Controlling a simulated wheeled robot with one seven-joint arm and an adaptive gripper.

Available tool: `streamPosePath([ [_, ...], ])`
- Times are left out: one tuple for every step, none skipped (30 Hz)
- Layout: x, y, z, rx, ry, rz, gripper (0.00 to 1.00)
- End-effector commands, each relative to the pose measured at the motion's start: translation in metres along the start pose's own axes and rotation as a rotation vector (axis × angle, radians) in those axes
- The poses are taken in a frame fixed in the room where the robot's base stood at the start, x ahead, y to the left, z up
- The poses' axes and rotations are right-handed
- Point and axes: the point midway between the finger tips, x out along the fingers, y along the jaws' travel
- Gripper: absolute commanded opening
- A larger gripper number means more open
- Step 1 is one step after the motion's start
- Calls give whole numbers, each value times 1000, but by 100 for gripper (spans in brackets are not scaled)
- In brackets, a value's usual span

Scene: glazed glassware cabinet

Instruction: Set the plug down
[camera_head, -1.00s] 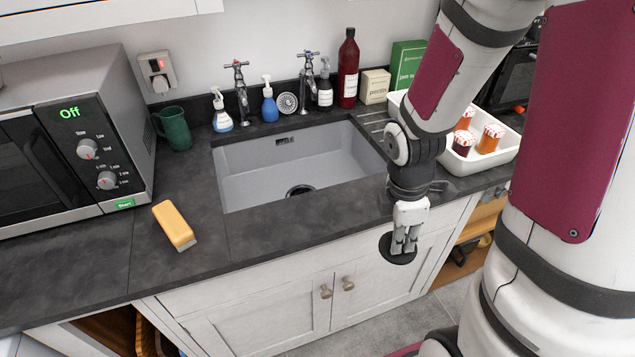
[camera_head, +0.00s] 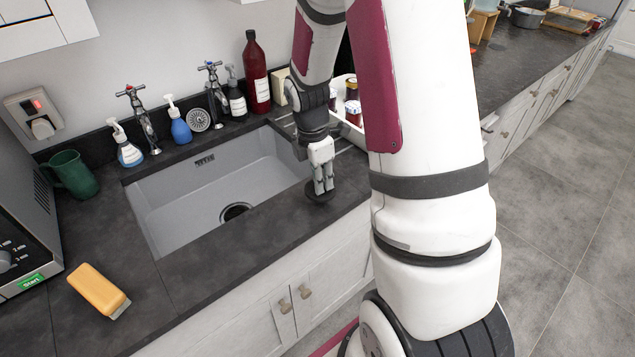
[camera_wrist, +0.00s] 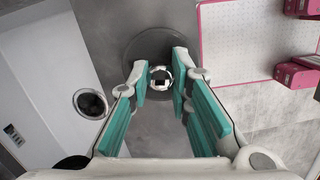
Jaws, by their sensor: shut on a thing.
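My gripper (camera_head: 322,186) is shut on the plug (camera_head: 319,196), a dark round disc. In the head view it is over the dark countertop (camera_head: 205,270), right of the sink's front right corner and near the front edge. Whether the disc touches the surface, I cannot tell. In the wrist view the gripper's teal-padded fingers (camera_wrist: 165,88) close around the plug's shiny metal knob (camera_wrist: 160,77), with the disc (camera_wrist: 140,45) beyond it. The grey sink (camera_head: 165,205) with its round drain (camera_head: 236,212) lies to the left in both views.
Taps (camera_head: 140,115), soap bottles (camera_head: 126,148) and a red bottle (camera_head: 256,72) stand behind the sink. A white tray (camera_head: 345,130) with jars is partly hidden behind my arm. The front-left counter has bare room.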

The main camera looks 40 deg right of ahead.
Motion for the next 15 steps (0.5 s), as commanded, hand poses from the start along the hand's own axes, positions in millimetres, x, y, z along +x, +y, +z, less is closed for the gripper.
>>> streamPosePath([
  [1,6,2,2,0,-1,0],
  [2,9,3,2,0,-1,0],
  [2,12,4,1,0,0,0],
  [2,14,5,1,0,0,0],
  [2,15,5,1,0,0,0],
  [3,17,6,1,0,-1,0],
  [3,20,6,1,0,-1,0],
  [4,23,8,1,0,-1,0],
  [7,24,8,0,1,-4,0],
  [13,23,6,-1,1,-6,0],
  [18,22,6,-1,1,-7,0],
  [23,22,5,-1,0,-6,0],
  [27,22,5,-1,0,-5,0],
  [30,22,4,-1,0,-5,0],
  [34,23,4,-1,0,-3,0],
])
